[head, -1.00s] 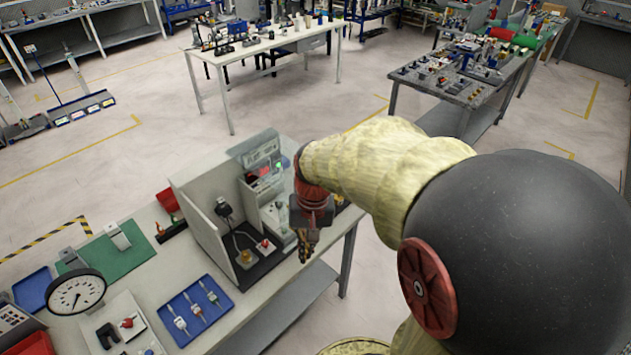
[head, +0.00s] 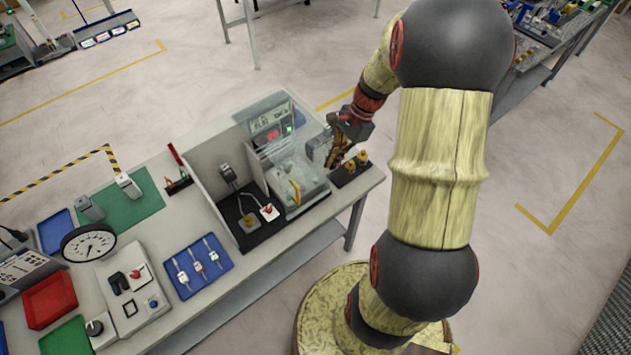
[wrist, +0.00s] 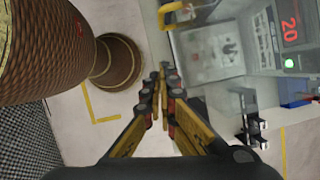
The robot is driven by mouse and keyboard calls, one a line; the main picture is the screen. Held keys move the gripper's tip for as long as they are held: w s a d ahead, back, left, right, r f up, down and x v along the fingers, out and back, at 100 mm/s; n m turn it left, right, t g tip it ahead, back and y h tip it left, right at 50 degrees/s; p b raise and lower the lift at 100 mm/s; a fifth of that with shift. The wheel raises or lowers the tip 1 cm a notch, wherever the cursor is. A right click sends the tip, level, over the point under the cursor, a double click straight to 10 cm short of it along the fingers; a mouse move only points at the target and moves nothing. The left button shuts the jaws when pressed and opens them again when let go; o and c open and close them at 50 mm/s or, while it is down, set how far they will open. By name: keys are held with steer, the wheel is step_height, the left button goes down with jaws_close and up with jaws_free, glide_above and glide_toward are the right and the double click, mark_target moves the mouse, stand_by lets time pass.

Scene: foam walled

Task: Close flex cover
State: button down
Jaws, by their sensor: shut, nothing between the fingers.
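A pale test machine with a lit display (head: 270,118) stands at the right end of the bench; its red digits (wrist: 291,28) and green light show in the wrist view. A clear cover panel (head: 278,140) stands raised and tilted over the machine, in front of the display. A yellow handle (head: 295,191) sits at the machine's front; a yellow handle (wrist: 172,12) also shows in the wrist view. My gripper (head: 336,160) is at the machine's right side, fingers pointing down, shut and empty. In the wrist view its fingertips (wrist: 160,88) meet beside the machine. Whether they touch it is unclear.
A grey partition (head: 215,175) stands left of the machine. A dark pad with small knobs (head: 350,167) lies right of it, near the gripper. A blue tray (head: 197,265), gauge (head: 88,243) and red tray (head: 48,302) lie farther left. Floor beyond the bench's right end is clear.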

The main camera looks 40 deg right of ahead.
steer(key=w+a+f, duration=0.1)
steer(key=a+f, duration=0.6)
steer(key=f, duration=0.2)
steer(key=shift+w+a+f+p, duration=0.15)
steer(key=shift+a+p, duration=0.1)
steer(key=shift+p, duration=0.15)
steer(key=a, duration=1.9)
steer(key=shift+s, duration=0.4)
